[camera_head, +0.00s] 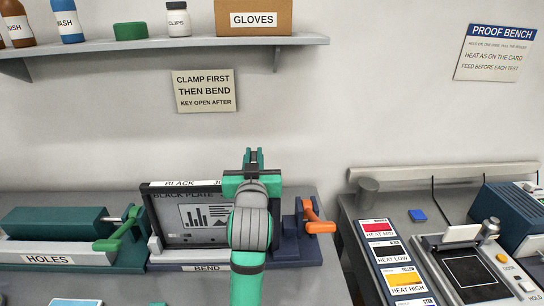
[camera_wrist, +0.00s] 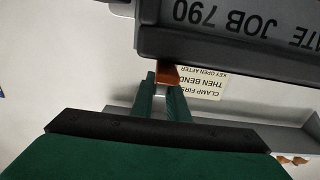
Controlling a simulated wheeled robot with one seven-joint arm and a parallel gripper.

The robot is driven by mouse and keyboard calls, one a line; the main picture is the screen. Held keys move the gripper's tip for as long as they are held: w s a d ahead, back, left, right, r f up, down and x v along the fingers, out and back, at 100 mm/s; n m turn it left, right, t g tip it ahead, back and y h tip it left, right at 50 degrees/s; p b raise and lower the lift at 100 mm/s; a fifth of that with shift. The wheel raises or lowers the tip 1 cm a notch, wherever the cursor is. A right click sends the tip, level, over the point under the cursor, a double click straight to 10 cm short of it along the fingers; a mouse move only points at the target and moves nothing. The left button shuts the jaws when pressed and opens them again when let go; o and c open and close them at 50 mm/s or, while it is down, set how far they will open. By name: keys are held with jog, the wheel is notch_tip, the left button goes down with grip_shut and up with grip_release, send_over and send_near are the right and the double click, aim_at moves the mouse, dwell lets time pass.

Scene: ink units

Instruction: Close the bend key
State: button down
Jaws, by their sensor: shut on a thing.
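The bend unit, marked BEND (camera_head: 208,267), stands on the bench with a black-framed plate (camera_head: 188,212) upright in it. My gripper (camera_head: 254,158) is in front of the plate's right end and hides part of the unit. In the wrist view my gripper (camera_wrist: 163,85) is shut on a small orange piece (camera_wrist: 168,74), which looks like the bend key, just beside the dark plate frame (camera_wrist: 220,45). The key's full shape is hidden. An orange lever (camera_head: 318,226) stands at the unit's right end, apart from my gripper.
A green-handled holes unit (camera_head: 48,258) stands to the left. The proof bench with heat cards (camera_head: 384,253) and a test pad (camera_head: 470,277) is to the right. A shelf (camera_head: 150,43) with bottles and a gloves box hangs above. A sign (camera_head: 205,91) is on the wall.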

jog(key=shift+y, duration=0.3)
jog(key=c, duration=1.7)
grip_release()
jog(key=shift+s, duration=0.1)
jog(key=s, duration=1)
jog(key=shift+s+d, duration=0.3)
jog(key=shift+w, duration=0.1)
